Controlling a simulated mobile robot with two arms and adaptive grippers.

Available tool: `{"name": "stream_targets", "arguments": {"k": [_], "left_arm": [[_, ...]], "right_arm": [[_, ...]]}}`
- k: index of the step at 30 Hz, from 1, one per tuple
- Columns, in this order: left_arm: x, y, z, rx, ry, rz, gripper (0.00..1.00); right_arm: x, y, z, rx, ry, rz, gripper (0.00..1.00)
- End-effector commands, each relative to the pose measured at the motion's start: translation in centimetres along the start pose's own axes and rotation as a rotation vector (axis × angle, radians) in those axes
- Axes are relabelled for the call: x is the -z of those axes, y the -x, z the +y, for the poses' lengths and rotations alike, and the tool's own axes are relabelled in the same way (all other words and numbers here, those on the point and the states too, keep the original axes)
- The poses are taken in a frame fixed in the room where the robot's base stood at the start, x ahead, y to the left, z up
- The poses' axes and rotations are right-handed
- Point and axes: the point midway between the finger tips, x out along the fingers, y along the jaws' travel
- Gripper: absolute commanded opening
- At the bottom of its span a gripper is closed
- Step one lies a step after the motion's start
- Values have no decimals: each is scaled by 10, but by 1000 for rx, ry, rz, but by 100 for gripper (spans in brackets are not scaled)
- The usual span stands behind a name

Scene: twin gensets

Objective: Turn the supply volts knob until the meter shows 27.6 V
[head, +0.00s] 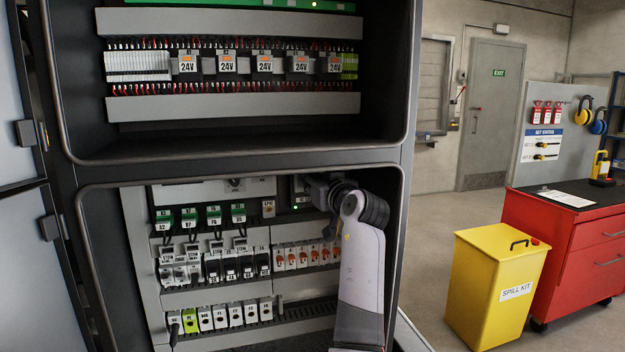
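The open cabinet's lower compartment (131,230) holds rows of switches and breakers. A small dark round knob (235,184) sits on a pale panel at its top; I cannot read its label, so I cannot tell if it is the supply volts knob. No meter reading can be made out. My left gripper (312,187) is at the compartment's upper right, in front of a dark unit with a small green light (296,206). Its fingers are small, dark and partly hidden, so their opening is unclear. My forearm covers the compartment's right side. My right gripper is out of view.
A metal frame edge (230,168) divides the compartments. The upper one holds several 24V relays (227,63). An open door (20,130) stands at left. A yellow spill kit bin (490,285) and red tool cabinet (570,250) stand at right, with clear floor behind.

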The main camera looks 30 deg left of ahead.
Motion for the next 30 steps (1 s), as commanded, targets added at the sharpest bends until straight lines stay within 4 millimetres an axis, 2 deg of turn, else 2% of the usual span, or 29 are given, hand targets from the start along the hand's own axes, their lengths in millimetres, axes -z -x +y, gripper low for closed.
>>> {"name": "stream_targets", "arguments": {"k": [7, 20, 30], "left_arm": [[0, 0, 0, 0, 0, 1, 0], [1, 0, 0, 0, -39, 6, 0], [1, 0, 0, 0, -262, 35, 0]], "right_arm": [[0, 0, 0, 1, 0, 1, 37], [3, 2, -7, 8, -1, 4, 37], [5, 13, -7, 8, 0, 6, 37]]}}
